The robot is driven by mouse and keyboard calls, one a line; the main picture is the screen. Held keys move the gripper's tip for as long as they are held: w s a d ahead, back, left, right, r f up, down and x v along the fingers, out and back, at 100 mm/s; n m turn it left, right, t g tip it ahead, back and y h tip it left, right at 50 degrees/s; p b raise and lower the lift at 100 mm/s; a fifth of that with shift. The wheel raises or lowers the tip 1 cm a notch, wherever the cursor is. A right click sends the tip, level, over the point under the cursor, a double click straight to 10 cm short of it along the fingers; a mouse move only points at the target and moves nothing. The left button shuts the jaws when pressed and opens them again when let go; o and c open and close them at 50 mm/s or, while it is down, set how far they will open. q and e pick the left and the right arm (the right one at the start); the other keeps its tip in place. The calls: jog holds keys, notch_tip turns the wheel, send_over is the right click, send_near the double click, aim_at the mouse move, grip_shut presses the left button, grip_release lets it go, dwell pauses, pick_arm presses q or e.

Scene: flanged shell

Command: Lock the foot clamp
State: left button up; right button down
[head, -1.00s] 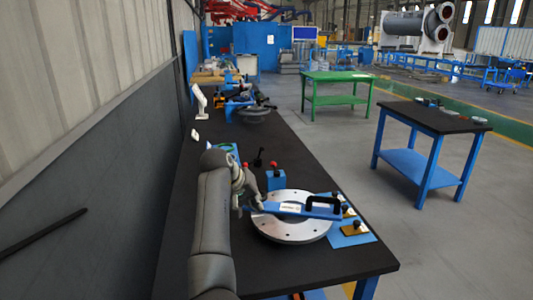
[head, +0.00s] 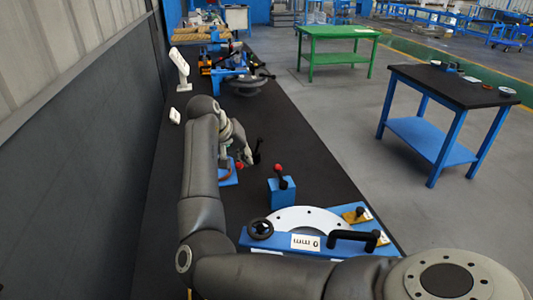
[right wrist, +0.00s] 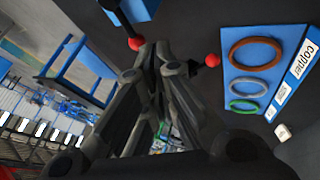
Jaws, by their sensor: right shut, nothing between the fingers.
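A blue block (head: 281,192) with a black lever and red ball knob (head: 281,170) stands on the bench behind the flanged ring; it also shows at the top of the right wrist view (right wrist: 137,9). Another red ball (head: 240,166) is close to my right gripper (head: 247,157), near a black upright lever (head: 257,150). In the right wrist view that red ball (right wrist: 212,60) is just right of my shut, empty fingertips; contact cannot be told. Which lever belongs to the foot clamp is unclear. My left gripper is out of view.
A blue board with coloured rings (right wrist: 265,75) is beside my gripper. Bare black bench top (head: 290,130) lies beyond; a wall runs along the left.

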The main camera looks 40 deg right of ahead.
jog(key=p, duration=0.2)
send_near(275, 171)
notch_tip(275, 171, down, 4)
jog(key=w, duration=0.3)
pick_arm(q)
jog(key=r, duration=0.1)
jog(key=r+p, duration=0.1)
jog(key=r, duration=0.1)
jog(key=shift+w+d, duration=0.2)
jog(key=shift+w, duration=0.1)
pick_arm(e)
jog(key=d, duration=0.1)
jog(key=s+d+f, duration=0.1)
jog(key=s+d, duration=0.1)
jog(key=shift+s+d+f, duration=0.1)
jog(key=shift+s+f, duration=0.05)
jog(key=shift+f, duration=0.2)
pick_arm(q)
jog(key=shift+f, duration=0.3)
pick_arm(e)
jog(key=shift+d+m, duration=0.15)
jog(key=shift+m, duration=0.15)
